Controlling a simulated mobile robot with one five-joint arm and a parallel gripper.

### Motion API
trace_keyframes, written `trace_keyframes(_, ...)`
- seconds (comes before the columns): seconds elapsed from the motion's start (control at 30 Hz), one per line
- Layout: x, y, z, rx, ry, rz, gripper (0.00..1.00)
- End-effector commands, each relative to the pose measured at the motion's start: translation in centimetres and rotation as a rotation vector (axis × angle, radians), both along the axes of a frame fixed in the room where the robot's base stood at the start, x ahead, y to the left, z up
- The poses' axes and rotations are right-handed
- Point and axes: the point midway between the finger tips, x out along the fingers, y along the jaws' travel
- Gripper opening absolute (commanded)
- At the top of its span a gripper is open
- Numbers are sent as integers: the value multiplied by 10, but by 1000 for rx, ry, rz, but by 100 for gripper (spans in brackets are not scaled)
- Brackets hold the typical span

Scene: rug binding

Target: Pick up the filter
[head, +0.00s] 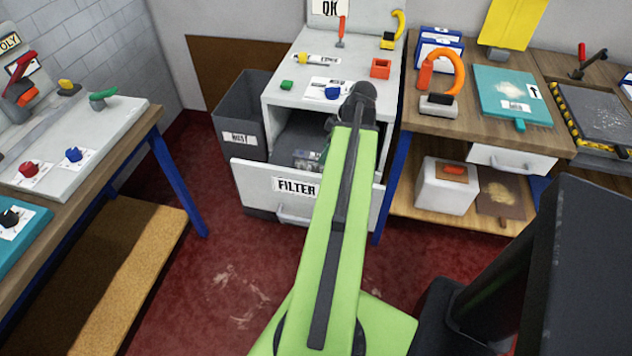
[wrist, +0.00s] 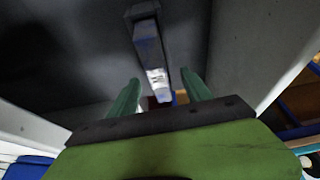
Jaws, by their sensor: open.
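The drawer labelled FILTER (head: 252,177) is pulled out of the white cabinet. Inside it, a small greyish item (head: 302,160) shows partly beside my arm; I cannot make out its shape there. In the wrist view, a long dark grey block with bluish edges (wrist: 149,45) and a white patch lies ahead of my gripper; it may be the filter. My gripper (wrist: 160,80) is open, its two green fingers apart, with the block's near end in line with the gap. I cannot tell whether they touch. In the head view my arm hides most of the gripper.
Grey walls surround my gripper in the wrist view. A dark waste bin (head: 240,105) stands left of the drawer. The cabinet top (head: 275,100) above carries small items. A wooden workbench (head: 455,130) stands close on the right. The red floor (head: 215,260) in front is clear.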

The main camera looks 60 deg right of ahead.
Motion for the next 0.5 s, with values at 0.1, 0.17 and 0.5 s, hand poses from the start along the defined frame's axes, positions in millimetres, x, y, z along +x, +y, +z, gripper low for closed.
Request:
trace_keyframes(0.1,6,2,-18,0,0,0,57)
trace_keyframes(0.17,6,2,-17,0,0,-1,57)
trace_keyframes(0.5,23,0,-53,1,0,0,57)
